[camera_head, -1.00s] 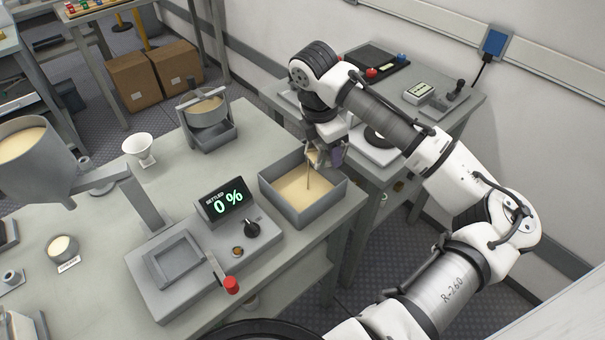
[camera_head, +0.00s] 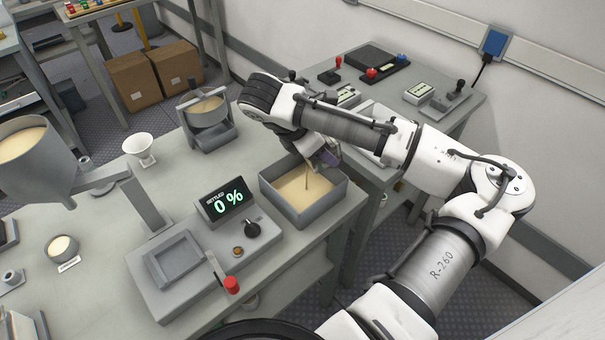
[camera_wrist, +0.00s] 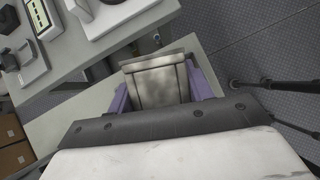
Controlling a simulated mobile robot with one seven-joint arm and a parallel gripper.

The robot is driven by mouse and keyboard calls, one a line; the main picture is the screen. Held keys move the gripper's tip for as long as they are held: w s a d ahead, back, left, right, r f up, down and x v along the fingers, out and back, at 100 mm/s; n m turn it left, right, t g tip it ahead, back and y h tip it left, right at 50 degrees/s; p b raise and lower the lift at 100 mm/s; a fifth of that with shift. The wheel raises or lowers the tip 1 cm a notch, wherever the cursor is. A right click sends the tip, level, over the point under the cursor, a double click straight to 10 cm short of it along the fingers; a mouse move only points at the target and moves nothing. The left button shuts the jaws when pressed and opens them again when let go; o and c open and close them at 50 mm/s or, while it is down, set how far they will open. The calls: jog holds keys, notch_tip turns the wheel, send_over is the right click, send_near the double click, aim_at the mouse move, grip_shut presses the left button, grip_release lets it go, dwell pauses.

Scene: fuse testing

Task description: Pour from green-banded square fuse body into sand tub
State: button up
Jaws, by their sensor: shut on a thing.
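The sand tub (camera_head: 268,201) is a grey square tub of pale sand near the bench's right edge. My gripper (camera_head: 325,157) is tilted over its far right part, partly hidden by my wrist. In the wrist view, my gripper's purple fingers (camera_wrist: 162,90) are shut on a square, greyish-beige fuse body (camera_wrist: 158,84), one finger on each side. No green band shows on the face I see. In the head view the body is mostly hidden, and a thin tan stream runs from the gripper area down to the tub's sand.
A grey station with a "0 %" display (camera_head: 228,202) stands left of the tub. A sieve-like pan in a stand (camera_head: 207,107) is behind it, and a white cup (camera_head: 140,150) and large sand hopper (camera_head: 40,160) are further left. A side table (camera_head: 440,80) holds instruments.

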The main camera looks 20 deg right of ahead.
jog(key=y, duration=0.1)
jog(key=d+y, duration=0.1)
jog(key=shift+f+y, duration=0.3)
jog(key=shift+f, duration=0.1)
jog(key=shift+d+r+y, duration=0.1)
jog(key=shift+r+y, duration=0.25)
jog(key=shift+y, duration=0.55)
jog(key=shift+w+d+f+g+y, duration=0.1)
jog(key=shift+d+f+g+y, duration=0.05)
jog(key=shift+d+y, duration=0.3)
jog(key=shift+d+f+g+y, duration=0.1)
jog(key=shift+d+g+y, duration=0.05)
jog(key=shift+d+y, duration=0.3)
jog(key=shift+r+y, duration=0.3)
jog(key=shift+y, duration=0.6)
jog(key=shift+f+y, duration=0.25)
jog(key=shift+y, duration=0.95)
jog(key=shift+r+y, duration=0.35)
jog(key=shift+y, duration=0.15)
jog(key=shift+d+f+g+y, duration=0.15)
jog(key=shift+f+g+y, duration=0.2)
jog(key=shift+y, duration=0.65)
jog(key=shift+w+d+f+g+y, duration=0.15)
jog(key=shift+d+y, duration=0.95)
jog(key=shift+y, duration=0.65)
jog(key=shift+w+d+f+g+y, duration=0.15)
jog(key=shift+d+y, duration=0.95)
jog(key=shift+y, duration=0.65)
jog(key=shift+d, duration=0.1)
jog(key=shift+s, duration=0.1)
